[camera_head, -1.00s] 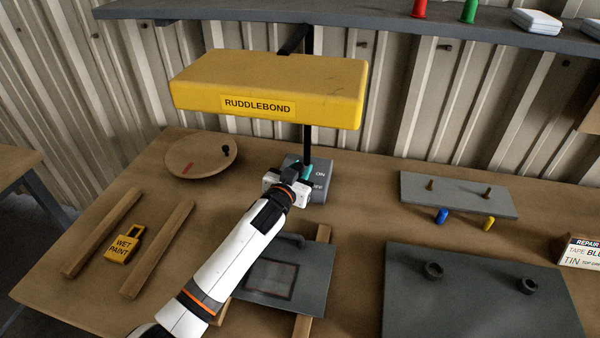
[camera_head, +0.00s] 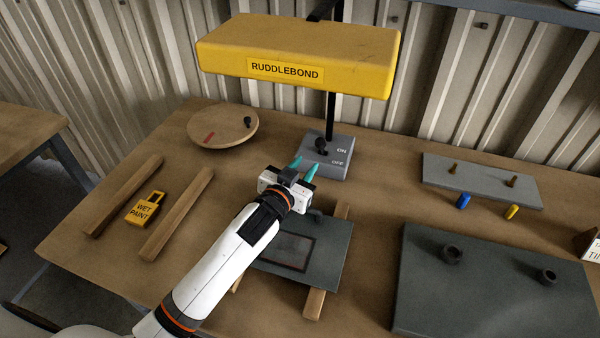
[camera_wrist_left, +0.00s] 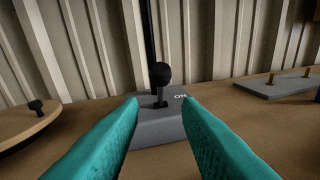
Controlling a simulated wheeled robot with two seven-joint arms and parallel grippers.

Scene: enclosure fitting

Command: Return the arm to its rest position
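My left arm comes in from the lower left of the head view. Its gripper (camera_head: 303,168) has teal fingers that are apart and empty, just in front of the grey switch box (camera_head: 338,162). The box has a black ball-topped lever (camera_head: 321,144) and ON and OFF labels. In the left wrist view the lever (camera_wrist_left: 160,75) stands between and beyond the two open fingers (camera_wrist_left: 160,110), not touched by them. My right gripper is not in view.
A yellow RUDDLEBOND hood (camera_head: 300,55) hangs on a black post above the box. A grey panel (camera_head: 300,250) lies on wooden strips under my forearm. A round wooden board (camera_head: 222,128), a yellow padlock-shaped tag (camera_head: 145,208) and a dark plate (camera_head: 490,290) lie around.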

